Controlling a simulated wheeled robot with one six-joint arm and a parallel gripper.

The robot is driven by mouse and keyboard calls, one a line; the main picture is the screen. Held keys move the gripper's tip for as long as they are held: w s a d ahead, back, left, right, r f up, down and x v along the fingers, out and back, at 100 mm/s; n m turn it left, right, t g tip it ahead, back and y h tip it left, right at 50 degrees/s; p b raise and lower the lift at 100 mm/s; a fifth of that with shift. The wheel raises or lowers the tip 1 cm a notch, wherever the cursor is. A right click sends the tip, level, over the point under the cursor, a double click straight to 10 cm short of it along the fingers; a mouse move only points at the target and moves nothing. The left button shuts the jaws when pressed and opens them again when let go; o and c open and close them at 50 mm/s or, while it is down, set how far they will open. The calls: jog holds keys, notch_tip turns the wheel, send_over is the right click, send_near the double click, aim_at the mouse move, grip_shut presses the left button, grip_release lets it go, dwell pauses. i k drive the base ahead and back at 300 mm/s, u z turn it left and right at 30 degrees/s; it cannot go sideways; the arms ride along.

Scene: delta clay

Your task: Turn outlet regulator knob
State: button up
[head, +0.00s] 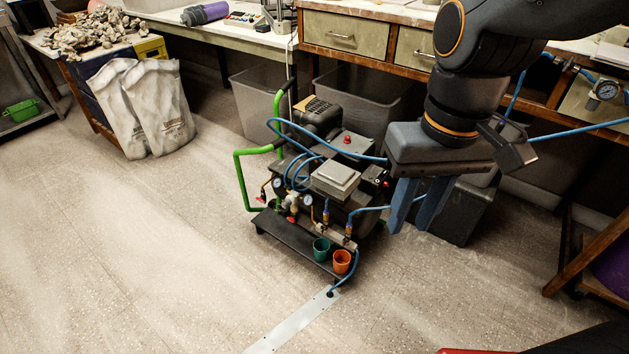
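A compressor (335,200) with a green handle stands on the floor in mid-view. Its front carries two small round gauges, a left one (277,183) and a right one (307,200). A pale regulator-like fitting (292,200) sits between them, with small red handles nearby. These parts are small, and I cannot tell for certain which is the outlet regulator knob. My gripper (408,228) hangs to the right of the compressor, fingers pointing down. A gap shows between the fingers, and nothing is seen in it. It appears apart from the knob area.
Blue hoses (365,157) loop over the compressor and toward the right. Green (321,248) and orange (342,261) cups sit at its front edge. Grey bins (258,105) and a workbench (345,35) stand behind.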

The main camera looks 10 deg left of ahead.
aim_at(287, 202)
jog(key=z, duration=1.85)
jog(key=k, duration=1.35)
jog(key=u, duration=1.5)
jog(key=i, duration=0.5)
